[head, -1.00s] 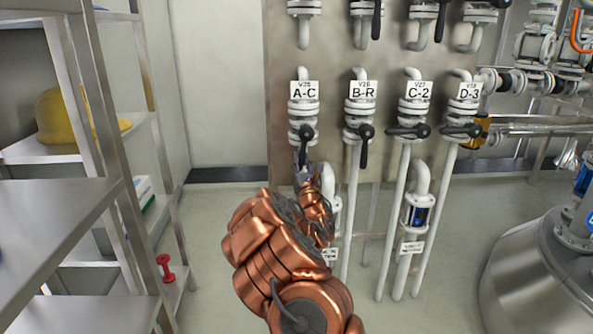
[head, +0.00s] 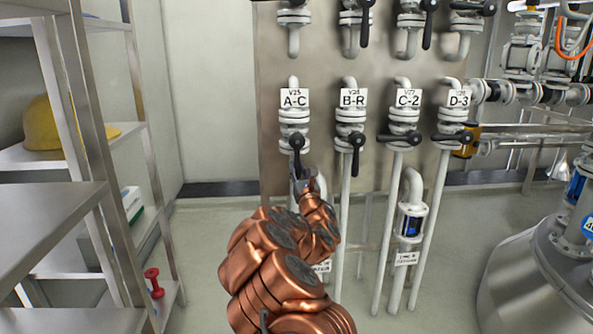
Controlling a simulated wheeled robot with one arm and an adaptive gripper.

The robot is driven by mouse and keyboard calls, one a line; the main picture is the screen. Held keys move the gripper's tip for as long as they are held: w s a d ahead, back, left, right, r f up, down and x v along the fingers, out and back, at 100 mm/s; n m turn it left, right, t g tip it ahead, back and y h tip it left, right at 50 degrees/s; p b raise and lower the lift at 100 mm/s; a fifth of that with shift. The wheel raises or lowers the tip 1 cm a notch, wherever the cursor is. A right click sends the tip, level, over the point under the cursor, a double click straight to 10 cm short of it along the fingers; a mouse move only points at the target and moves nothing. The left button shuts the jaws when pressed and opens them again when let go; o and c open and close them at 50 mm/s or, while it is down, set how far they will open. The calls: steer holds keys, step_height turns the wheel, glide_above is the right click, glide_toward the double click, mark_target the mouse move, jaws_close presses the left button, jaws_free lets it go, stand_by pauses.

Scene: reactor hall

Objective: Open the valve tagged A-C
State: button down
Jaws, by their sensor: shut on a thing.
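The valve tagged A-C (head: 294,118) is the leftmost of the lower row on the metal panel. Its white tag carries the letters A-C, and its black lever (head: 297,152) hangs straight down along the pipe. My gripper (head: 299,177) is at the lower end of this lever and shut on it. My copper-coloured arm comes up from below and hides the pipe under the valve. The fingertips are small and partly hidden.
To the right, valve B-R (head: 351,118) has its lever down; C-2 (head: 405,118) and D-3 (head: 455,118) have levers sideways. A metal shelf (head: 75,195) stands close on the left. A steel vessel (head: 540,275) stands at the right.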

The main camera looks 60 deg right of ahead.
steer(key=shift+s+d, duration=0.1)
steer(key=shift+s, duration=0.05)
steer(key=c, duration=1.2)
jaws_free()
steer(key=shift+o, duration=1)
steer(key=v, duration=1.2)
steer(key=shift+r, duration=0.1)
